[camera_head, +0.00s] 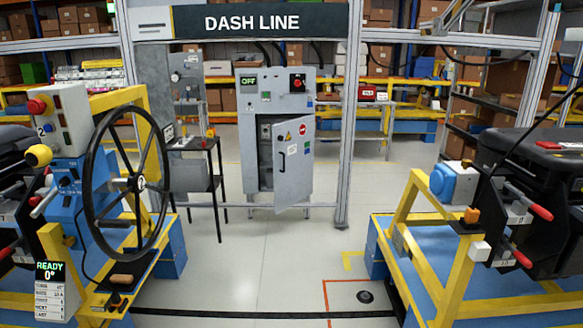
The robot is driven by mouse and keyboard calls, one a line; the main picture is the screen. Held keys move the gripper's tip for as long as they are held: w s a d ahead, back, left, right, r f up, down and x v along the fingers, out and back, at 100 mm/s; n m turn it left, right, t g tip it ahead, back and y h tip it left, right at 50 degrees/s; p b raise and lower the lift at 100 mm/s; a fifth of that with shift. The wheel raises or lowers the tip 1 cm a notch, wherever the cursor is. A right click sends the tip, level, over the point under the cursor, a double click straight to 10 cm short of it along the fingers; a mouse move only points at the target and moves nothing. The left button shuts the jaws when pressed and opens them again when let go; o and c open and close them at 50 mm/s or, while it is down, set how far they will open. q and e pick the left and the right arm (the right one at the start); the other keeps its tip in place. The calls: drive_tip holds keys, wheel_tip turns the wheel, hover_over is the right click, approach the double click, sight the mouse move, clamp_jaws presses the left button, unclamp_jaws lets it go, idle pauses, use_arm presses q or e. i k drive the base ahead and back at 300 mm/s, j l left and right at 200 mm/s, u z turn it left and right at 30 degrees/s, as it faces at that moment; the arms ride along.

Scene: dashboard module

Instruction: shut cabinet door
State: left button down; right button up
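A grey cabinet (252,122) stands at the middle back, under the DASH LINE sign. Its lower door (297,178) stands ajar. The door's left edge swings out toward me and its right edge meets the cabinet, so the hinge side looks to be on the right. A dark gap (265,165) shows the inside to the left of the door. A dark vertical handle (282,161) sits near the door's free left edge. The door carries a yellow warning label and a red round label. Neither of my grippers shows in this view.
A workstation with a black steering wheel (140,183) fills the left front. A yellow-framed bench (455,265) fills the right front. A small black table (196,183) stands left of the cabinet. A frame post (346,160) stands right of it. The floor (265,255) between is clear.

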sight(294, 157)
drive_tip(key=i+j+z, duration=0.1)
drive_tip(key=i, duration=0.5)
drive_tip(key=i+j, duration=0.15)
drive_tip(key=i, duration=0.5)
drive_tip(key=i+j+z, duration=0.15)
drive_tip(key=i, duration=0.45)
